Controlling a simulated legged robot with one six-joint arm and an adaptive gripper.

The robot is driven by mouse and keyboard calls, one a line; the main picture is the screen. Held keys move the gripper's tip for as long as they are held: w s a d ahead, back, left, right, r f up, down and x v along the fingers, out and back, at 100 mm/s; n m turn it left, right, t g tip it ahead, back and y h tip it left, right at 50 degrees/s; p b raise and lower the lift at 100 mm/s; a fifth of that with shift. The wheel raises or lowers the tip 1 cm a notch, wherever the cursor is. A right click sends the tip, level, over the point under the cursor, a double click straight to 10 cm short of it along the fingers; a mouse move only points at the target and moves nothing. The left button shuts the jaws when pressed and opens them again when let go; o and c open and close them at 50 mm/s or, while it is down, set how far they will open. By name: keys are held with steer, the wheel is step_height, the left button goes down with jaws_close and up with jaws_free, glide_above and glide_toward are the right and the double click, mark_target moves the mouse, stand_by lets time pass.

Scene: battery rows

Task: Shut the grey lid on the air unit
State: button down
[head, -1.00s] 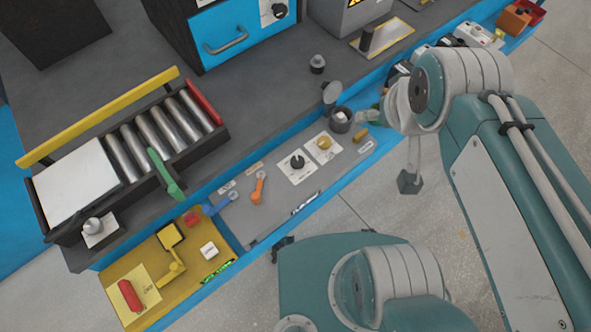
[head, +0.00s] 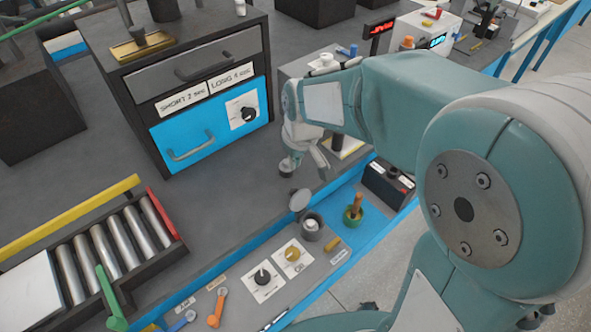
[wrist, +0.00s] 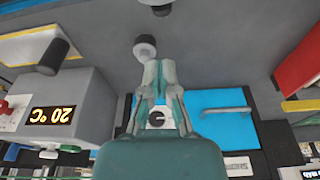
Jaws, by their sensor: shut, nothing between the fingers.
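A small grey pot (head: 312,228) with pale contents stands on the grey front panel and appears to be the air unit. Its round grey lid (head: 299,200) stands up open at the pot's far side. My gripper (head: 308,166) is above the bench behind the lid, apart from it. In the wrist view my gripper (wrist: 159,68) is shut and empty, with its fingertips close to a small grey knob (wrist: 145,47).
A cabinet with a blue drawer (head: 210,125) stands behind left of my gripper. A green pot with an orange-brown handle (head: 354,212) is right of the grey pot. Black and yellow dials (head: 264,278) sit in front. A roller tray (head: 110,250) is at left.

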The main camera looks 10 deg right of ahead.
mark_target(297, 197)
steer(key=f, duration=0.3)
steer(key=w+f, duration=0.1)
steer(key=f, duration=0.2)
steer(key=w+f, duration=0.1)
steer(key=f, duration=0.2)
steer(key=shift+a+f, duration=0.3)
steer(key=shift+a, duration=0.05)
steer(key=shift+w+f, duration=0.15)
steer(key=shift+f, duration=0.25)
